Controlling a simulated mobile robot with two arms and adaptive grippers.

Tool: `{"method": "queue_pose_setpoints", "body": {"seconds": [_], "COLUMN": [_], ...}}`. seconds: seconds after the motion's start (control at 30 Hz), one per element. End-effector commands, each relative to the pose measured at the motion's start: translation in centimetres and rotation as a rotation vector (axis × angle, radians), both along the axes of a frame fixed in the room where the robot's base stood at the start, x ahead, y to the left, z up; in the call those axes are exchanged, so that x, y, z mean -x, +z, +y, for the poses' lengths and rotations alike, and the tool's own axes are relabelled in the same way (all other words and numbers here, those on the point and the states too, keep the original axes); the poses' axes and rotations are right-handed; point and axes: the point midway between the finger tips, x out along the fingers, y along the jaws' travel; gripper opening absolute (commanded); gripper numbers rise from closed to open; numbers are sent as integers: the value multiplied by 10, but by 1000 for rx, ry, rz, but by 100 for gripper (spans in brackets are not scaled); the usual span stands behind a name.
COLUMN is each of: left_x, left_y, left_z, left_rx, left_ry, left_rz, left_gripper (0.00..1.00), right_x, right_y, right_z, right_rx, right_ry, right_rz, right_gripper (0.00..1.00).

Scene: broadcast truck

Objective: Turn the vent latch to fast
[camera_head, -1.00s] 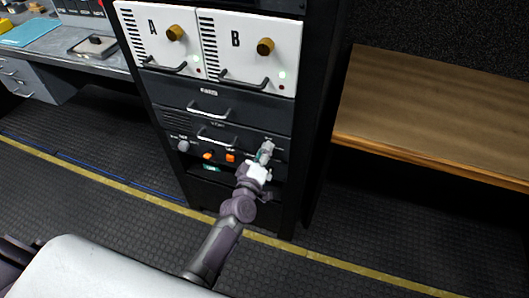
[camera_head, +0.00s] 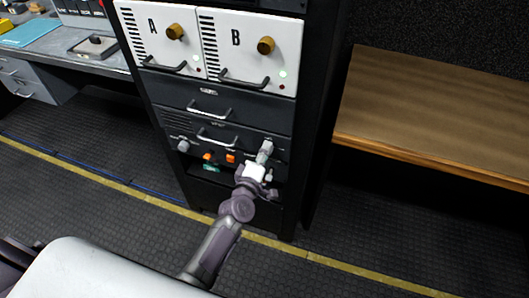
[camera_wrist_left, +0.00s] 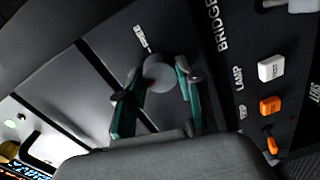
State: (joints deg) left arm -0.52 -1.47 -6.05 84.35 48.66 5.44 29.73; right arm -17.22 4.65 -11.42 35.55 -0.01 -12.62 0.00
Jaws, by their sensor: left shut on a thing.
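My left gripper (camera_head: 265,151) reaches the right end of the lower dark panel (camera_head: 222,141) in the rack. The left wrist view shows its two teal fingers (camera_wrist_left: 157,95) on either side of a round grey knob (camera_wrist_left: 159,72), shut on it. The knob stands out from the dark panel and appears to be the vent latch, though the fingers hide part of it. A small white label (camera_wrist_left: 140,37) beside it is too blurred to read, so I cannot tell which setting it points to. My right gripper is not in view.
Orange switches (camera_head: 230,158) and a grey knob (camera_head: 183,146) sit left of my gripper on the same panel. White units A (camera_head: 153,27) and B (camera_head: 236,38) are higher up. A wooden bench (camera_head: 440,105) stands right.

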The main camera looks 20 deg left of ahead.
Motion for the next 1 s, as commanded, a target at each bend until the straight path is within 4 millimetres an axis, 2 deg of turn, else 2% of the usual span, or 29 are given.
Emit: {"method": "queue_pose_setpoints", "body": {"seconds": [0.13,0.17,0.3,0.67,0.77,1.0], "left_x": [0,0,0,3,14,64], "left_y": [0,0,0,-1,-1,1], "left_z": [0,0,0,0,0,2], "left_rx": [3,3,2,1,1,1], "left_ry": [1,1,1,0,0,1], "left_rz": [0,0,0,1,2,3], "left_gripper": [1,38,61,61,61,61], "right_x": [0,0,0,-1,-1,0], "right_y": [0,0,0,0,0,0], "right_z": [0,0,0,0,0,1], "right_rx": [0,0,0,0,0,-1], "right_ry": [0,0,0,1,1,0], "right_rz": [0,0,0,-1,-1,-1], "right_gripper": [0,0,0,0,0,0]}}
